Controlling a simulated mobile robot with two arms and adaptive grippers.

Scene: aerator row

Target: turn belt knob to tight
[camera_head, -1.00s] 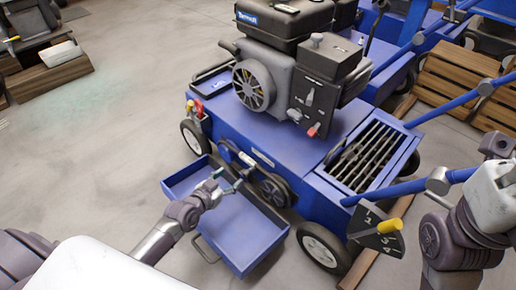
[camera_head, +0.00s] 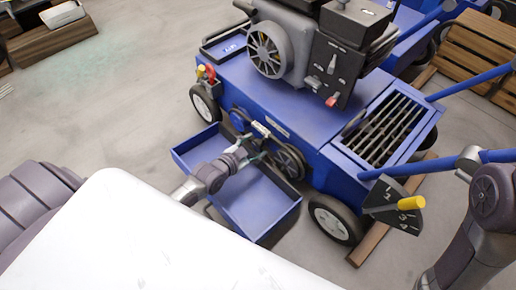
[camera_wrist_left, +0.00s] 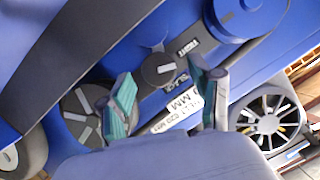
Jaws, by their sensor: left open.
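The belt knob (camera_wrist_left: 158,70) is a small dark round knob with a pale mark on its face, on the blue machine side in the left wrist view. A label reading TIGHT (camera_wrist_left: 188,47) is to its upper right, and one that seems to read SLACK (camera_wrist_left: 180,82) is to its lower right. The mark points roughly right, between them. My left gripper (camera_wrist_left: 166,95) is open, its teal-padded fingers either side of and below the knob in the picture, with nothing between them. In the head view the left gripper (camera_head: 248,156) is by the machine's side; the knob is not clear there.
The blue aerator (camera_head: 290,112) carries a dark engine (camera_head: 285,35). A blue open tray (camera_head: 262,212) sticks out below my left gripper. Pulleys (camera_head: 289,161) sit close by. A yellow-handled lever (camera_head: 410,203) is at right.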

